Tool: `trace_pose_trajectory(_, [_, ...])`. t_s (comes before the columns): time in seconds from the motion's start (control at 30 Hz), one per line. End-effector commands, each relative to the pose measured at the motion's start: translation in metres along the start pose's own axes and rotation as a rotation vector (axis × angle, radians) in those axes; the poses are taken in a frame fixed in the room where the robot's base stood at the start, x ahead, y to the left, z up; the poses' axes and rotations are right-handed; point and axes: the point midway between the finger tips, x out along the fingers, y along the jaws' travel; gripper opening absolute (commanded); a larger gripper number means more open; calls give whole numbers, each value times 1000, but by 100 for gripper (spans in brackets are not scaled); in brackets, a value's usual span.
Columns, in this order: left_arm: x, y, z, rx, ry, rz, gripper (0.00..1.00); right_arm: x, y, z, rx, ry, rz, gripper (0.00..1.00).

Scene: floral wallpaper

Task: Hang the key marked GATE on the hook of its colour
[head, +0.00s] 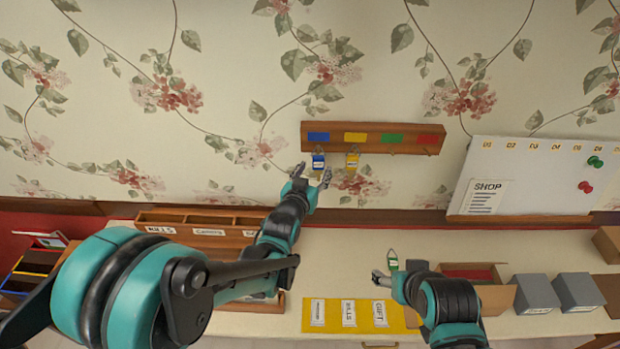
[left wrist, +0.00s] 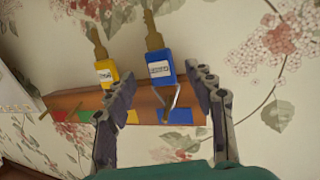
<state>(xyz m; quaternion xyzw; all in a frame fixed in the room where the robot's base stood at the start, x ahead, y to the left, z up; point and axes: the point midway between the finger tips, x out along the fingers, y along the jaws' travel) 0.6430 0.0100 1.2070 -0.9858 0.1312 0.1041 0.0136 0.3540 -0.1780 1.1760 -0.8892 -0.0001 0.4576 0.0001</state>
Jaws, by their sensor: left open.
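A wooden hook rail (head: 373,138) on the wall carries blue, yellow, green and red patches. A blue-tagged key (head: 318,162) hangs under the blue patch, and a yellow-tagged key (head: 352,160) under the yellow one. My left gripper (head: 312,178) is open at the blue key. In the left wrist view the blue tag (left wrist: 159,68) is between the open fingers, near its hook; the yellow tag (left wrist: 106,73) is outside them. The tag lettering is too small to read.
A whiteboard (head: 540,165) with a SHOP note is on the wall at right. Below are a wooden compartment box (head: 200,219), a yellow labelled mat (head: 380,318), a cardboard box (head: 497,298) and grey boxes (head: 536,291). Wall under the green and red patches is clear.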

Motion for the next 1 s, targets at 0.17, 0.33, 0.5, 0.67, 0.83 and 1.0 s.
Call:
trace_pose_trajectory(0.17, [-30, 0, 0, 0, 0, 0, 54, 0, 0, 0, 0, 0, 0, 66])
trace_pose_trajectory(0.33, [-69, 0, 0, 1, 0, 0, 54, 0, 0, 0, 0, 0, 0, 66])
trace_pose_trajectory(0.5, [-97, 0, 0, 1, 0, 0, 54, 0, 0, 0, 0, 0, 0, 66])
trace_pose_trajectory(0.67, [-111, 0, 0, 0, 0, 0, 54, 0, 0, 0, 0, 0, 0, 66])
trace_pose_trajectory(0.83, [-115, 0, 0, 0, 0, 0, 54, 0, 0, 0, 0, 0, 0, 66])
trace_pose_trajectory(1.0, [-118, -6, 11, -2, -27, -12, 54, 7, 0, 5, 0, 0, 0, 66])
